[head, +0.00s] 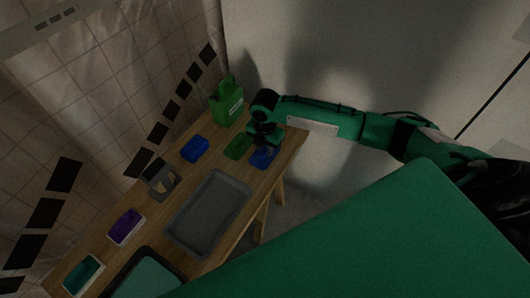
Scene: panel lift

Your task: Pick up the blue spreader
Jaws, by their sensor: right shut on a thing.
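The blue spreader (263,158) is at the right edge of the wooden table, under my right gripper (262,146). My right gripper points down at it and is shut on it. The jaws and wrist cover its upper part. I cannot tell whether it touches the table. My left gripper is not in view.
The wooden table (187,238) holds a green container (228,106), a green tray (237,147), a blue box (195,149), a dark-and-grey item (161,178), a purple tray (126,226), a teal tray (83,274) and a large grey tray (243,192). A tiled wall (100,90) stands left.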

